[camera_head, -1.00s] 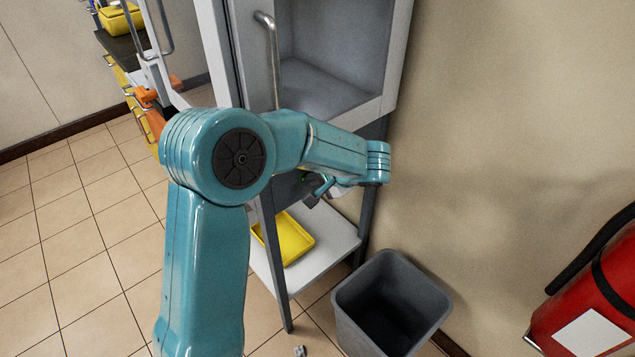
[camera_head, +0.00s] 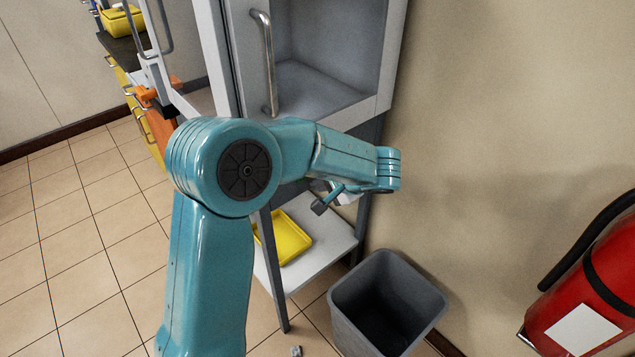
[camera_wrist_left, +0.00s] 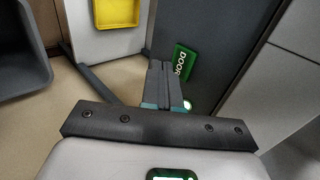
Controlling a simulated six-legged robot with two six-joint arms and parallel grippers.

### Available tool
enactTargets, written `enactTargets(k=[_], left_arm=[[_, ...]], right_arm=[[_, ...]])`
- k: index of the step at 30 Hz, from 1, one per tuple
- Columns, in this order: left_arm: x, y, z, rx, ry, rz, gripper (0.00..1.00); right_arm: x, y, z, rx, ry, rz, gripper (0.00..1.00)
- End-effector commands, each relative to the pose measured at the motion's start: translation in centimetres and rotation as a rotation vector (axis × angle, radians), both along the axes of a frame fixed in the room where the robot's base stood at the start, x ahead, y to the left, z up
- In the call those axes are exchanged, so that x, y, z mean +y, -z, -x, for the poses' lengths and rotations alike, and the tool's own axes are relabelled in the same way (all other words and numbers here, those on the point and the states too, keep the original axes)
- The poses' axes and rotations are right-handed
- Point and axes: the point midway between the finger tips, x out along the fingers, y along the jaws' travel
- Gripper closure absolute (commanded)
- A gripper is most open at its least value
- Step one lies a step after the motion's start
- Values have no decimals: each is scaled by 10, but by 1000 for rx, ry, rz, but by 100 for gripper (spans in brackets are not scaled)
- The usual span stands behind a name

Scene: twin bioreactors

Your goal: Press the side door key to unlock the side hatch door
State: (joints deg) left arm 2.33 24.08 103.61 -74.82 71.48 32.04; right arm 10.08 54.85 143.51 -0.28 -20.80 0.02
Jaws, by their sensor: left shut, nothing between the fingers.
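The side door key shows in the left wrist view as a green plate (camera_wrist_left: 184,62) lettered DOOR, with a small lit round button (camera_wrist_left: 187,104) below it, on a dark grey panel. My left gripper (camera_wrist_left: 160,68) is shut and empty, with its fingertips just left of the green plate. I cannot tell whether they touch the panel. In the head view this gripper (camera_head: 320,207) shows small under the cabinet, and my arm hides the key. The side hatch (camera_head: 325,60) above has a vertical metal handle (camera_head: 265,62); whether a clear pane covers it I cannot tell.
A yellow tray (camera_head: 291,238) lies on the cabinet's white lower shelf (camera_head: 330,238). A grey bin (camera_head: 350,315) stands on the floor at the right, near a red fire extinguisher (camera_head: 590,315). Open tiled floor (camera_head: 80,225) lies to the left.

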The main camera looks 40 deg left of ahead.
Motion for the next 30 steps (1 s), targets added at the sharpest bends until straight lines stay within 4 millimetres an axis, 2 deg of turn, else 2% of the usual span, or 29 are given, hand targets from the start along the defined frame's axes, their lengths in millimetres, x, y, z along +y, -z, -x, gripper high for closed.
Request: enactTargets(k=[9, 15, 21, 30], left_arm=[[-41, -42, 1, -4, 4, 1, 100], [-62, -62, 3, -3, 4, 1, 100], [-70, -68, 5, 0, 2, 2, 100], [-71, -68, 5, 0, 2, 2, 100]], right_arm=[[0, -7, 0, 0, 0, 0, 100], [0, -10, 0, 0, 0, 0, 100], [0, -11, 0, 0, 0, 0, 100], [0, -10, 0, 0, 0, 0, 100]])
